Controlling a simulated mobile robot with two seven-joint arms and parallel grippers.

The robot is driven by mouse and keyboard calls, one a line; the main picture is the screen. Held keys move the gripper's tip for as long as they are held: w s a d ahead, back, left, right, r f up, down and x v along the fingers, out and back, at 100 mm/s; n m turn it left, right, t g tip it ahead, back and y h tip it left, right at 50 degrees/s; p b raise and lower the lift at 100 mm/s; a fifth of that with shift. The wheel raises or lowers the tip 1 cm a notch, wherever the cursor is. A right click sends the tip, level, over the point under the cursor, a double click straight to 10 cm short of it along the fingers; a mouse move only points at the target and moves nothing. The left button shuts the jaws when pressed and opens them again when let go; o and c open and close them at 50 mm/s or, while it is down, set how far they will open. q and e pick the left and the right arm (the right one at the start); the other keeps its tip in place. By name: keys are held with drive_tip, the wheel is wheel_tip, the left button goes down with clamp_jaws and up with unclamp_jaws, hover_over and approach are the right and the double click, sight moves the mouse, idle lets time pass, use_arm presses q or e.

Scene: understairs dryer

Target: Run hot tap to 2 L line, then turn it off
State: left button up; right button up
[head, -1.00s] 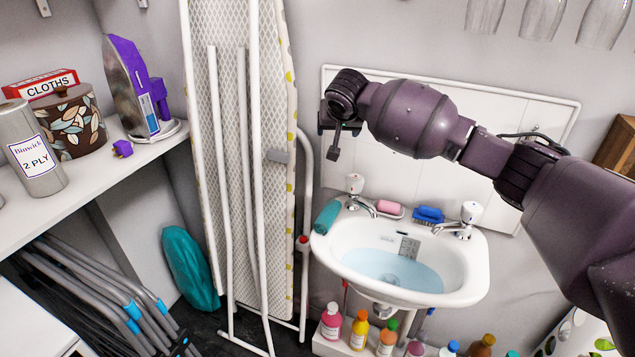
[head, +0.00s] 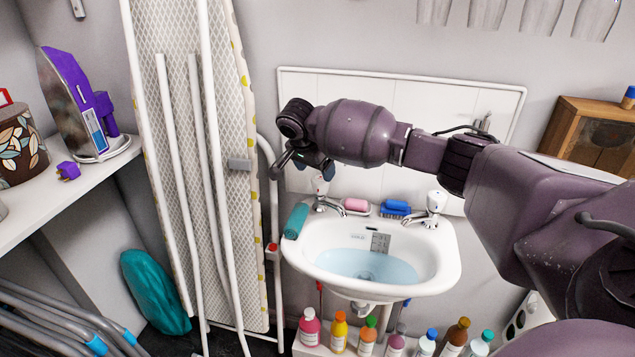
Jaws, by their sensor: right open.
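The white sink (head: 447,262) holds pale blue water (head: 366,265), and a grey marked plate (head: 379,243) shows on its back wall above the water. The left tap (head: 322,195) and the right tap (head: 432,210) have white tops and chrome spouts. No stream can be made out under either spout at this size. My right gripper (head: 300,165) is open at the end of my right arm, just above the left tap's top and a little to its left. It looks empty. Whether it touches the tap cannot be told. My left gripper is out of view.
A teal rolled cloth (head: 296,221), a pink soap (head: 355,204) and a blue brush (head: 396,207) lie on the sink's back rim. Several bottles (head: 367,335) stand below. A folded ironing board (head: 180,130) leans close on the left.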

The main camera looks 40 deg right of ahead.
sight(319, 179)
drive_tip(key=b+x, duration=0.1)
drive_tip(key=x, duration=0.3)
drive_tip(key=shift+f, duration=0.15)
drive_tip(key=shift+w+d+f, duration=0.1)
drive_tip(key=shift+d+f, duration=0.15)
drive_tip(key=shift+f, duration=0.2)
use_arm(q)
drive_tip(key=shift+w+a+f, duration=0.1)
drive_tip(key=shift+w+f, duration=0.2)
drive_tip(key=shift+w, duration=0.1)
